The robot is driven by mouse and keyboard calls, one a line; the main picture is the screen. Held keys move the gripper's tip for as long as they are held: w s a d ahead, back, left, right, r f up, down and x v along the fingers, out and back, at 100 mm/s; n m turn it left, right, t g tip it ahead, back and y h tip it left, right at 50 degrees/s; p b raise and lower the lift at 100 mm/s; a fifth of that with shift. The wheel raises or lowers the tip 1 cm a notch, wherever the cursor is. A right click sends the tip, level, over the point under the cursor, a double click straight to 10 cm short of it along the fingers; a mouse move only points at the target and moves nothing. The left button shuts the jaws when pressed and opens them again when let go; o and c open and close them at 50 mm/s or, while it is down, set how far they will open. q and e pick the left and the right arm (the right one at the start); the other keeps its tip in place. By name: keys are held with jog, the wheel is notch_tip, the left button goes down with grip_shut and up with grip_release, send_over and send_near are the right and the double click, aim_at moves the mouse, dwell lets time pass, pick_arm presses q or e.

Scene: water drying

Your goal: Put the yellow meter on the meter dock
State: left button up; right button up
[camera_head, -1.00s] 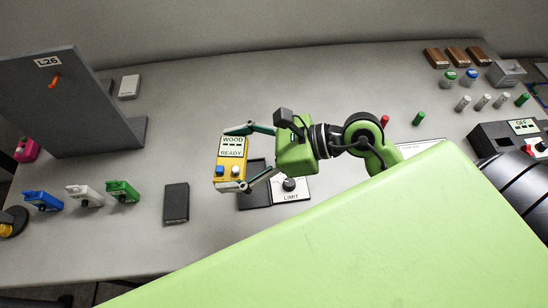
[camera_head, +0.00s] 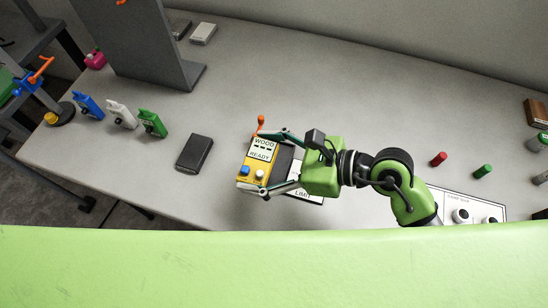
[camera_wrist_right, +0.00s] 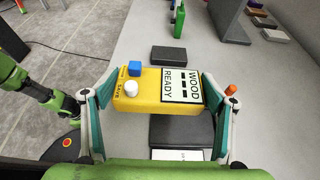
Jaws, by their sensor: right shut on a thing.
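The yellow meter (camera_head: 257,160) has a "WOOD READY" display, a blue button and a white button. My right gripper (camera_head: 274,163) is shut on it, one finger on each side. In the right wrist view the meter (camera_wrist_right: 157,90) lies across between the fingertips. A dark flat pad (camera_wrist_right: 180,130) with a white "LIMIT" panel (camera_head: 303,194) is partly hidden under the gripper. A separate dark block (camera_head: 194,152) lies on the table left of the meter. I cannot tell for certain which is the meter dock, or the meter's height.
Blue (camera_head: 88,104), white (camera_head: 122,115) and green (camera_head: 152,123) devices stand at the left. A grey upright panel (camera_head: 150,45) stands behind them. An orange-tipped item (camera_head: 260,121) is close beside the meter. Red (camera_head: 438,159) and green (camera_head: 482,171) cylinders are at the right. The table behind the gripper is clear.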

aim_at(271, 153)
jog(key=w+f, duration=0.1)
jog(key=f, duration=0.1)
jog(key=w+d+f, duration=0.1)
jog(key=w, duration=0.1)
jog(key=w+d+f, duration=0.1)
jog(key=w+f, duration=0.1)
jog(key=shift+d+f, duration=0.25)
jog(key=shift+f, duration=0.05)
jog(key=shift+w+d+f, duration=0.15)
jog(key=shift+f, duration=1.7)
jog(key=shift+f+b, duration=0.15)
jog(key=shift+b, duration=0.15)
jog(key=o, duration=1.3)
jog(key=v, duration=1.2)
